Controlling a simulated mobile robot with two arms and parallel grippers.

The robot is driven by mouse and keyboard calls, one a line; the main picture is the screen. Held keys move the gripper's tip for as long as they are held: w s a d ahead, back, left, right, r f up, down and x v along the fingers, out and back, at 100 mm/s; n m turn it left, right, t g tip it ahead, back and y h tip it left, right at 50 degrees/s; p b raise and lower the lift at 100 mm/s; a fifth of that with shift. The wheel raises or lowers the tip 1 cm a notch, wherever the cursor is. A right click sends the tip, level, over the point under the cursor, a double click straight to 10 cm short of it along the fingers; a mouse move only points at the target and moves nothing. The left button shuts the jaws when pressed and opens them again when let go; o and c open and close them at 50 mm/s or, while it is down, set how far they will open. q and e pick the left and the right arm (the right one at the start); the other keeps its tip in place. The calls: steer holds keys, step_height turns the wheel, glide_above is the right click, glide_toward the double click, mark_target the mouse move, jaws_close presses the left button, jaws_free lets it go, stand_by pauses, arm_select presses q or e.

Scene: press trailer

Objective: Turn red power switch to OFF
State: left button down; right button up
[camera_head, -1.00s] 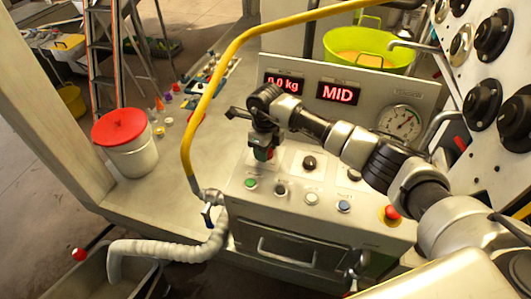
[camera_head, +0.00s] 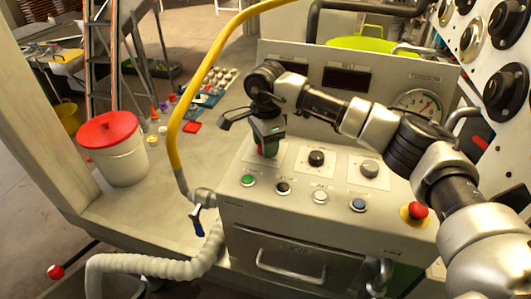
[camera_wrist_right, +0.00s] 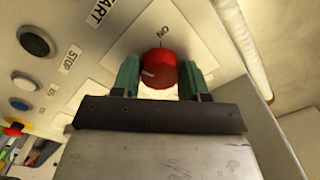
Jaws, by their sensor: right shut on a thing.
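The red power switch (camera_head: 268,151) is a round red knob on the top left of the grey control box. In the right wrist view the knob (camera_wrist_right: 158,66) sits on a pale plate with an ON label. Its white mark points to the left side of the picture, away from that label. My right gripper (camera_wrist_right: 159,76) has its green fingers closed on both sides of the knob. In the head view the gripper (camera_head: 267,138) hangs over the switch from above and hides most of it. My left gripper is not in view.
Two dark displays (camera_head: 346,77) stand behind. A yellow hose (camera_head: 207,70) arches close on the left. A red-lidded bucket (camera_head: 110,131) stands farther left.

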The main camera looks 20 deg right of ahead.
steer(key=n+b, duration=0.2)
steer(key=n, duration=0.1)
steer(key=shift+n+b, duration=0.6)
steer(key=shift+n, duration=0.4)
steer(key=shift+r, duration=0.15)
steer(key=o, duration=0.9)
step_height(320, 180, up, 11)
steer(key=shift+f+b, duration=0.2)
steer(key=shift+b, duration=0.7)
